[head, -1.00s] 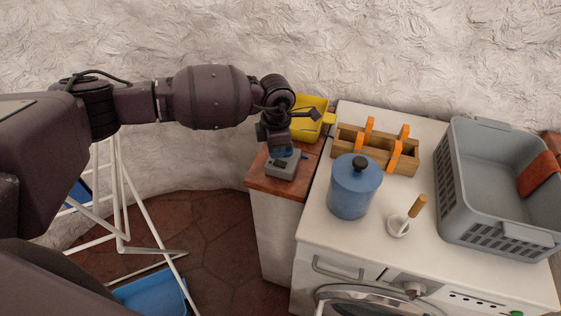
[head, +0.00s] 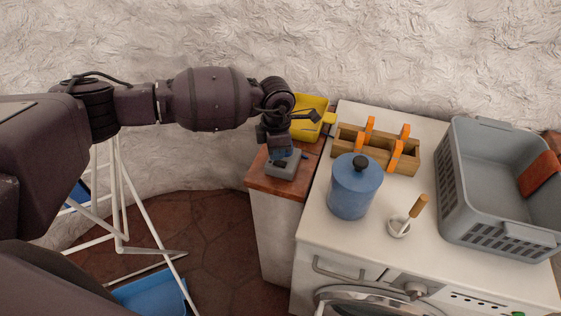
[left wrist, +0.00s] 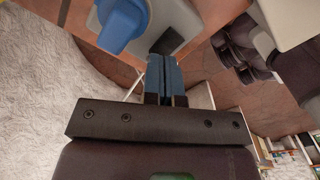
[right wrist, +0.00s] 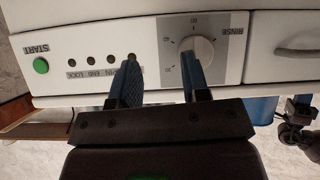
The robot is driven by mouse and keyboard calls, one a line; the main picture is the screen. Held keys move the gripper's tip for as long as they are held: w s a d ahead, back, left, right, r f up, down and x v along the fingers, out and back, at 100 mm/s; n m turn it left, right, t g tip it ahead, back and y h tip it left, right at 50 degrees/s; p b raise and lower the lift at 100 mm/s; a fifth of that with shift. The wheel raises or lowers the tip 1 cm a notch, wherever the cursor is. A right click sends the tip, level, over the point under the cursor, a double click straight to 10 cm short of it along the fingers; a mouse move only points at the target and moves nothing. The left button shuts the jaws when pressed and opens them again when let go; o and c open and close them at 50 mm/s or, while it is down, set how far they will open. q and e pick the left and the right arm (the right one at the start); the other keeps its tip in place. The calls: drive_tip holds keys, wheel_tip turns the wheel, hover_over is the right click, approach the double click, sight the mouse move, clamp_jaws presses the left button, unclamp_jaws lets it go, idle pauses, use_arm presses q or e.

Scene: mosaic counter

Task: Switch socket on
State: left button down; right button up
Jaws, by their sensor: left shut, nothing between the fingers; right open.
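The socket (head: 284,168) is a small grey box on the brown wooden counter (head: 264,184), left of the washing machine. My left gripper (head: 281,153) is shut and empty, pointing down at the box's top. In the left wrist view its closed blue fingers (left wrist: 165,76) end by a dark square part on the grey socket (left wrist: 184,14); I cannot tell whether they touch. A blue rounded piece (left wrist: 122,22) sits on the socket beside them. The switch position is unclear. My right gripper (right wrist: 160,78) is open and empty before the washing machine's control panel (right wrist: 110,50).
A yellow container (head: 308,125) stands behind the socket. A white rack stands at left.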

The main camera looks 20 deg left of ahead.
use_arm(q)
drive_tip(key=shift+f, duration=0.2)
use_arm(e)
drive_tip(key=shift+s+f, duration=0.1)
drive_tip(key=shift+f, duration=0.05)
use_arm(q)
drive_tip(key=shift+f, duration=0.25)
use_arm(e)
drive_tip(key=shift+s+f, duration=0.35)
drive_tip(key=shift+s, duration=0.1)
use_arm(q)
drive_tip(key=shift+f+b, duration=0.4)
use_arm(e)
drive_tip(key=shift+w+f, duration=0.1)
drive_tip(key=shift+w, duration=0.3)
use_arm(q)
drive_tip(key=shift+r, duration=0.15)
drive_tip(key=shift+r+p, duration=0.75)
drive_tip(key=shift+r, duration=0.55)
drive_tip(key=shift+r+p, duration=1.15)
drive_tip(key=shift+r, duration=0.95)
use_arm(e)
drive_tip(key=r, duration=0.4)
drive_tip(key=shift+w+r, duration=0.4)
drive_tip(key=shift+s+f, duration=0.1)
